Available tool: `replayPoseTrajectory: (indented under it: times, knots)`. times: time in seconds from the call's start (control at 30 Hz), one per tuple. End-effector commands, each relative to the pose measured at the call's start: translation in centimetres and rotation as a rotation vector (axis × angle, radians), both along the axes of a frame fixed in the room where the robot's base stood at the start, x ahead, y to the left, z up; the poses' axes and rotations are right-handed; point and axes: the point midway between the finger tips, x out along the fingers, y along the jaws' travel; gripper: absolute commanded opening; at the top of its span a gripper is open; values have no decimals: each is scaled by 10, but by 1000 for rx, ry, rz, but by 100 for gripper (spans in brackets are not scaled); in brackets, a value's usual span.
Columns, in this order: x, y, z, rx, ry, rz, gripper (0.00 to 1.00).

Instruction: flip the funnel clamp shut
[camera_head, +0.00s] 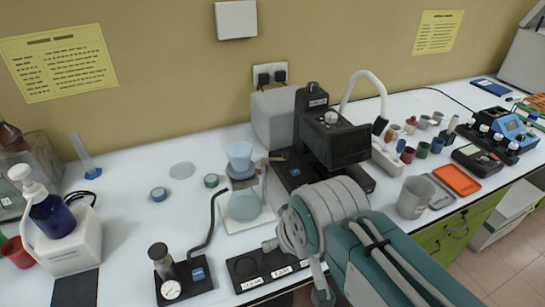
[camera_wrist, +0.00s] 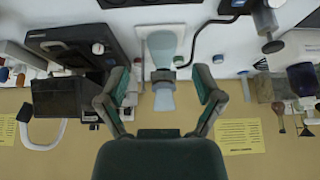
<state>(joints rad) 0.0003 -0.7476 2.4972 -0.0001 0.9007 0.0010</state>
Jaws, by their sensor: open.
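A pale blue funnel (camera_head: 239,152) sits upright above a glass flask (camera_head: 244,205) in the head view. The funnel clamp (camera_head: 241,173) is a dark band around the filter's neck; whether its lever is open or shut is too small to tell. The wrist view looks inverted: the funnel (camera_wrist: 164,101), clamp (camera_wrist: 163,76) and flask (camera_wrist: 161,45) line up between my fingers. My gripper (camera_wrist: 162,77) is open and empty, with one finger on each side of them, apart from them in the picture. In the head view my arm's links hide most of the gripper.
A dark microscope-like device (camera_head: 335,140) stands right of the flask. A black-based stand (camera_head: 185,281) with a bent hose is at front left, and a labelled black tray (camera_head: 262,270) lies in front. Blue and green tape rolls lie left of the funnel; the table there is mostly clear.

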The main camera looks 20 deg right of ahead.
Motion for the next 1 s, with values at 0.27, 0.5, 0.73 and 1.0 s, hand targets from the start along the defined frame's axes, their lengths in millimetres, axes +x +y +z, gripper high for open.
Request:
replayPoseTrajectory:
  times: [0.27,0.5,0.73,1.0]
  knots:
    - [31,-8,24,5,20,-56,0]
    - [71,-21,48,11,42,-128,0]
    - [111,-36,66,17,63,-200,0]
    - [158,-57,80,22,86,-283,0]
